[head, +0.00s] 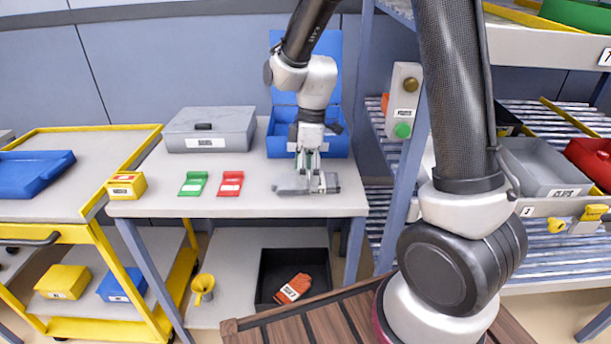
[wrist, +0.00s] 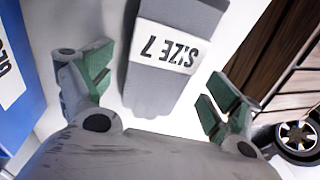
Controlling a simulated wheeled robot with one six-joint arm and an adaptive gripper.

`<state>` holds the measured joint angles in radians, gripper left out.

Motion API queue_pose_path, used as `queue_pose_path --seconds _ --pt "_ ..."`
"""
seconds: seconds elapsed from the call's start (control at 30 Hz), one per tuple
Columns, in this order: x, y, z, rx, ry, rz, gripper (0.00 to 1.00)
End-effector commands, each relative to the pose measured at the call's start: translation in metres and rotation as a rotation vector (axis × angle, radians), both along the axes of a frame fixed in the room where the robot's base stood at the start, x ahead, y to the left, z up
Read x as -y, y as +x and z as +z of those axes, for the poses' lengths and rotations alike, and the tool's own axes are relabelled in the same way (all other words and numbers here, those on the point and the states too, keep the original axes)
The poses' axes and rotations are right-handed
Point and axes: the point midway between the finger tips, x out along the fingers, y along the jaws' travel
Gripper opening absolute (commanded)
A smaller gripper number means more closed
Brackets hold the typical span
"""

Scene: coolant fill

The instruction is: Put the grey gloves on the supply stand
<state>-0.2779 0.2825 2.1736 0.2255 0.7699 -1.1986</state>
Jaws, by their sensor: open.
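The grey gloves (head: 325,183) lie on the white top of a table (head: 150,190) with blue-grey legs, near its front right. In the wrist view the grey gloves (wrist: 158,92) carry a white label reading SIZE 7. My gripper (head: 308,166) points down just above them. In the wrist view my gripper (wrist: 158,85) is open, with green-padded fingers apart on either side of the gloves. I cannot tell whether the fingers touch them. No readable sign shows which piece of furniture is the supply stand.
On the tabletop are a grey case (head: 210,140), an open blue box (head: 275,143), a green item (head: 193,183) and a red item (head: 230,183). Below, orange gloves (head: 293,288) lie in a black bin (head: 265,265). A yellow cart (head: 75,215) stands left, a roller rack (head: 550,207) right.

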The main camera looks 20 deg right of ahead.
Motion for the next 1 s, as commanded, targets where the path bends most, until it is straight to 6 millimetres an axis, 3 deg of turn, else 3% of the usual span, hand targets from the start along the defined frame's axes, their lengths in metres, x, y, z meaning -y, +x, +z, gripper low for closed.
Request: queue_pose_path --seconds 0.5,0.7,1.0 --pt "0.013 0.012 0.100 0.005 0.001 -0.002 0.90" --pt "0.015 0.013 0.115 0.001 0.001 -0.001 0.90" --pt "0.015 0.013 0.116 0.001 0.001 0.000 0.90"
